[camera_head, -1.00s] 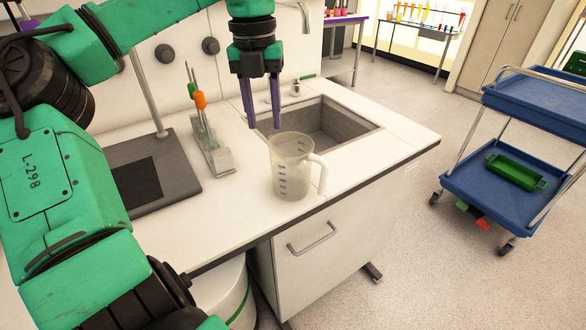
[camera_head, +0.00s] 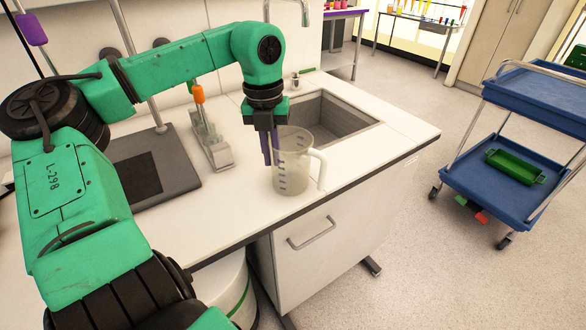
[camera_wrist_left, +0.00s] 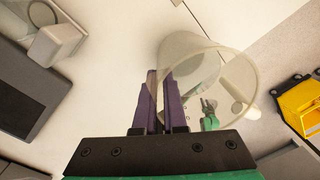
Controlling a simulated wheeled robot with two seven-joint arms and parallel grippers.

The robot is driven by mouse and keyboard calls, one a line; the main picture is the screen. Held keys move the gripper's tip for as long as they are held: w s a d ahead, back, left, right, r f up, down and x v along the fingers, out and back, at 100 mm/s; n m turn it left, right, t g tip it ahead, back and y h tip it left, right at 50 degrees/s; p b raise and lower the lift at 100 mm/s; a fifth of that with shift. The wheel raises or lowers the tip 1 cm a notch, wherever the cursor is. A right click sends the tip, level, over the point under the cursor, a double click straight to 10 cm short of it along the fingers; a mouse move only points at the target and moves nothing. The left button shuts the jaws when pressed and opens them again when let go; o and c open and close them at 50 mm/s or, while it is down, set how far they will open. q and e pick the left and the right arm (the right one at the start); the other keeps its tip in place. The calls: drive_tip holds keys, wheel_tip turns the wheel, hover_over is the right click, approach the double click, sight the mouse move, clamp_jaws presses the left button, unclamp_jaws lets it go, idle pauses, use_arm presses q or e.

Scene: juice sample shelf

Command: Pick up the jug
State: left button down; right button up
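The jug (camera_head: 294,164) is clear, with measuring marks and a handle on its right side. It stands upright on the white counter, in front of the sink. In the left wrist view the jug (camera_wrist_left: 205,75) shows its round rim. My left gripper (camera_head: 271,163) points down at the jug's left rim. Its purple fingers (camera_wrist_left: 160,100) are close together, with the jug's wall between them, one finger outside and one inside. The lower finger part shows through the clear wall. I cannot see my right gripper in the head view.
The sink (camera_head: 335,118) lies behind the jug. A rack with an orange-handled tool (camera_head: 212,148) and a grey stand base (camera_head: 150,165) are to the left. A blue cart (camera_head: 500,185) stands at right. A yellow crate (camera_wrist_left: 302,105) shows in the wrist view.

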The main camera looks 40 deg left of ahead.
drive_tip(key=shift+d, duration=0.3)
idle(0.6)
use_arm(q)
drive_tip(key=shift+r, duration=0.25)
use_arm(e)
drive_tip(key=shift+a, duration=0.1)
idle(0.5)
use_arm(q)
drive_tip(key=shift+w+r, duration=0.1)
drive_tip(key=shift+r, duration=0.4)
wheel_tip(320, 180, up, 17)
drive_tip(key=p, duration=0.1)
drive_tip(key=shift+f, duration=0.2)
use_arm(e)
drive_tip(key=shift+r, duration=0.8)
